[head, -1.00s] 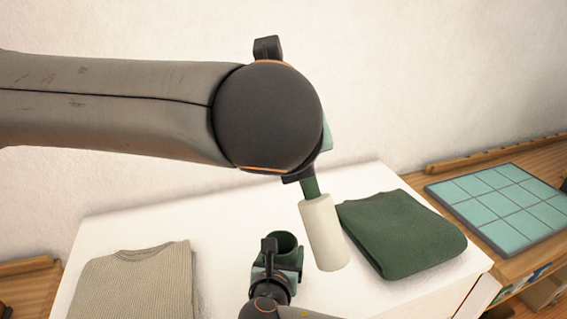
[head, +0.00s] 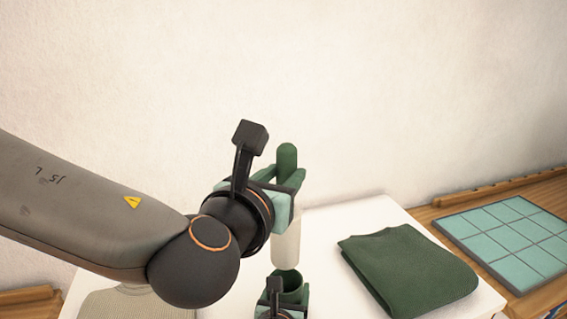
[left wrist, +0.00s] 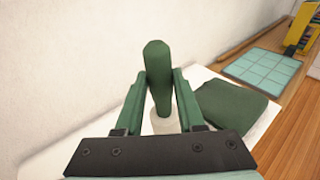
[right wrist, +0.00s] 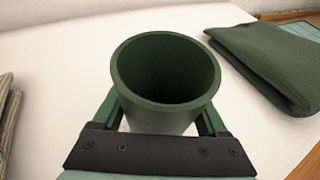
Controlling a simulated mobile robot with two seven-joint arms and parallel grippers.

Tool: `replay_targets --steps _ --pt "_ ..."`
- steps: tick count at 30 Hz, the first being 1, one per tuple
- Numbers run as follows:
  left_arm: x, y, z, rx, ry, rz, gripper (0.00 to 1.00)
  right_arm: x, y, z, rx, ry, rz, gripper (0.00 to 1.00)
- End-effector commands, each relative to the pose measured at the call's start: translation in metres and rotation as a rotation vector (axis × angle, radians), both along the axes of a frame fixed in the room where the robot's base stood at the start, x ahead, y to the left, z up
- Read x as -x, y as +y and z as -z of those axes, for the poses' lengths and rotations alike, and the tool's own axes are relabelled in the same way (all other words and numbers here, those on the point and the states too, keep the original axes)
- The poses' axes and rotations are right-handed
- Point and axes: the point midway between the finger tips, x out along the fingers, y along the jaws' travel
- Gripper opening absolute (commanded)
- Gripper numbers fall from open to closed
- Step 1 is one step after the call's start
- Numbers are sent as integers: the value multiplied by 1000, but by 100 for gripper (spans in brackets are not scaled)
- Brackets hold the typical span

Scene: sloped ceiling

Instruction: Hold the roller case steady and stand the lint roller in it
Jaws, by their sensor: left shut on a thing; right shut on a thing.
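The lint roller has a green handle (head: 287,160) and a pale cylindrical head (head: 287,245) that points down. My left gripper (head: 285,190) is shut on the handle and holds the roller nearly upright. In the left wrist view the handle (left wrist: 158,75) stands between the fingers. The roller case (head: 289,285) is a green open-topped cup. My right gripper (right wrist: 165,120) is shut on it, and the case (right wrist: 165,85) looks empty in the right wrist view. In the head view the roller head shows just above and behind the case's rim; the gap between them is hard to judge.
A folded dark green garment (head: 405,270) lies on the white table (head: 385,212) right of the case. A folded beige garment (head: 135,303) lies at the left, partly behind my left arm. A teal tiled mat (head: 505,240) lies on the wooden surface at the right.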

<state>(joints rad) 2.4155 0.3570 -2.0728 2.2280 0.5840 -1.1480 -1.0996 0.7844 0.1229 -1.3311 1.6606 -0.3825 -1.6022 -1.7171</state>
Motion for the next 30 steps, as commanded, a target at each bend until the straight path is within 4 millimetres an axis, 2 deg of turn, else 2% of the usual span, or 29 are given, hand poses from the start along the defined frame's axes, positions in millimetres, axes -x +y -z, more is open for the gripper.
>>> replay_targets --steps 30 --pt "-1 1 83 0 2 -3 0 0 0 0 0 0 1 18"
